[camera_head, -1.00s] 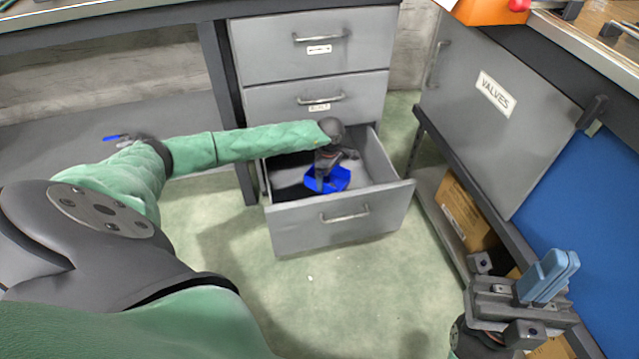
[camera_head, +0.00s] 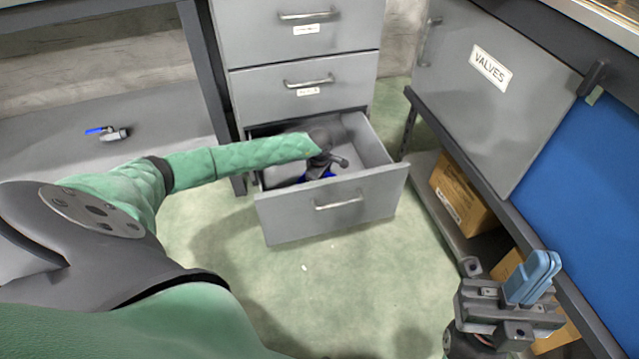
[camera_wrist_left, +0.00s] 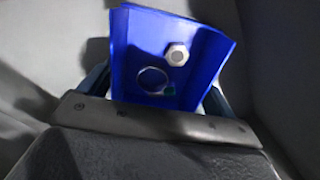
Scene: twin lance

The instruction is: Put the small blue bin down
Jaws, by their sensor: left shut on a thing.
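The small blue bin (camera_wrist_left: 135,50) fills the middle of the left wrist view. Inside it are a metal nut (camera_wrist_left: 177,54), a ring (camera_wrist_left: 153,79) and a tiny green piece (camera_wrist_left: 169,91). My left gripper (camera_head: 317,174) is shut on the bin, down inside the open bottom drawer (camera_head: 335,207). In the head view only bits of the bin's blue show under the gripper and behind the drawer front. Whether the bin touches the drawer floor is hidden. My right gripper (camera_head: 532,278), with light blue fingers, is shut and empty at the lower right.
Two closed drawers (camera_head: 305,75) are above the open one. A grey cabinet labelled VALVES (camera_head: 500,110) and cardboard boxes (camera_head: 462,196) on a low shelf stand at right. A blue-handled valve (camera_head: 112,133) lies on the left shelf.

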